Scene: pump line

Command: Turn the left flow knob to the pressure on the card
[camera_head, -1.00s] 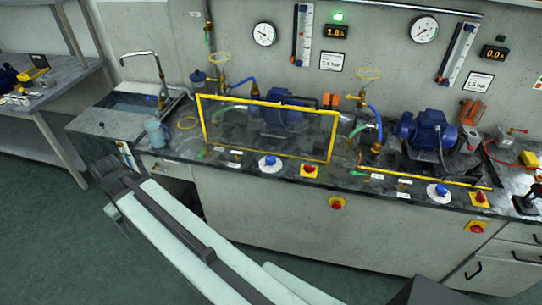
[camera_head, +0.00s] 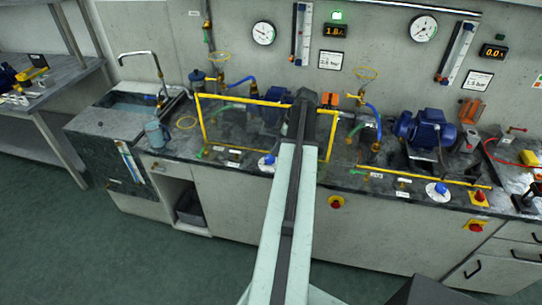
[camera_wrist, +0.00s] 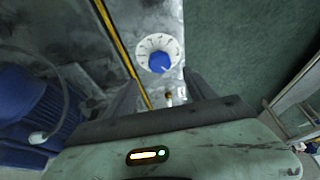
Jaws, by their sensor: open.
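The left flow knob (camera_head: 267,163), blue on a white dial, sits on the bench front and is partly covered by my arm. The wrist view shows a blue knob on a white numbered dial (camera_wrist: 158,62), probably this one, just beyond my open, empty gripper (camera_wrist: 163,92). The fingers are apart from the knob. The left pressure card (camera_head: 330,61) hangs on the wall and seems to read 2.5 bar, in small print. The left gauge (camera_head: 263,33) hangs beside it; its needle is too small to read. My fingertips are hidden in the head view.
A yellow-framed clear guard (camera_head: 203,122) stands behind the left knob, partly hidden by my arm. A second blue knob (camera_head: 440,189) and a blue pump motor (camera_head: 425,130) are to the right. A sink (camera_head: 125,105) and a jug (camera_head: 157,133) are at left.

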